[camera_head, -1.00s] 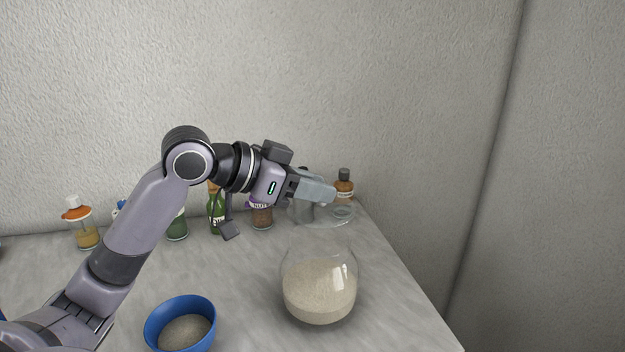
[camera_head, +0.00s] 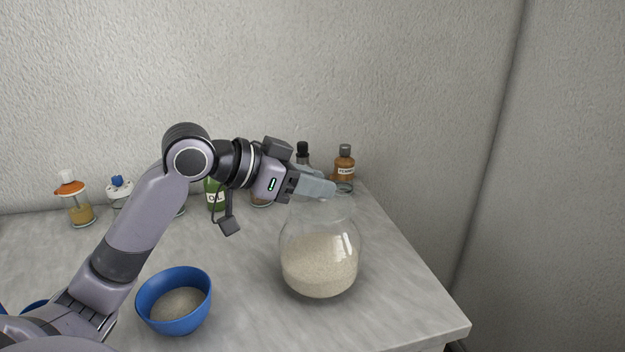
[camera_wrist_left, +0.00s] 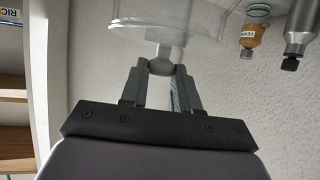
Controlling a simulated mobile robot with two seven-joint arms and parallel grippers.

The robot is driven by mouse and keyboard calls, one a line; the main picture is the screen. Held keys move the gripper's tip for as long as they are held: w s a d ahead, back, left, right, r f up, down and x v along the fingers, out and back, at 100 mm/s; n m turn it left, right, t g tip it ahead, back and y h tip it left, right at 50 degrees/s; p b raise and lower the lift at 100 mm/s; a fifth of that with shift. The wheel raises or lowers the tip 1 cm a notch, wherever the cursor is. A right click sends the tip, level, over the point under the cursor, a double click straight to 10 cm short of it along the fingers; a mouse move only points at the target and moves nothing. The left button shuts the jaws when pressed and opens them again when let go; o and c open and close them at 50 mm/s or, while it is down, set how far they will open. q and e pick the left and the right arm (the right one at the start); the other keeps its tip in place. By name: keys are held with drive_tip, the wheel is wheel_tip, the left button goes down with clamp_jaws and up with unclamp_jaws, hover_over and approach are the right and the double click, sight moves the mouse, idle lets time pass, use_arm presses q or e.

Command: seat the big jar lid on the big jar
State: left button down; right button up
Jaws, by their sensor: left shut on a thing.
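The big jar (camera_head: 320,262) is a round clear glass jar partly filled with pale grain, upright near the counter's right end. My left gripper (camera_head: 322,189) is just above its mouth, jaws shut on the knob of the big jar lid. In the left wrist view the clear lid (camera_wrist_left: 140,27) shows as a wide disc with its knob between the fingertips (camera_wrist_left: 160,68). In the head view the clear lid is hard to make out against the jar's glass. I cannot tell whether lid and rim touch. My right gripper is not in view.
A blue bowl (camera_head: 172,312) of grain stands left of the jar. Several bottles line the wall, including a brown one (camera_head: 344,168) behind the jar and an orange-topped one (camera_head: 78,205) at left. The counter (camera_head: 400,290) is clear right of the jar.

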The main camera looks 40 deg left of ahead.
use_arm(q)
drive_tip(key=shift+f, duration=0.15)
drive_tip(key=c, duration=0.8)
unclamp_jaws()
drive_tip(key=shift+o, duration=0.2)
drive_tip(key=shift+s, duration=0.1)
drive_tip(key=b+v, duration=0.1)
drive_tip(key=v, duration=0.6)
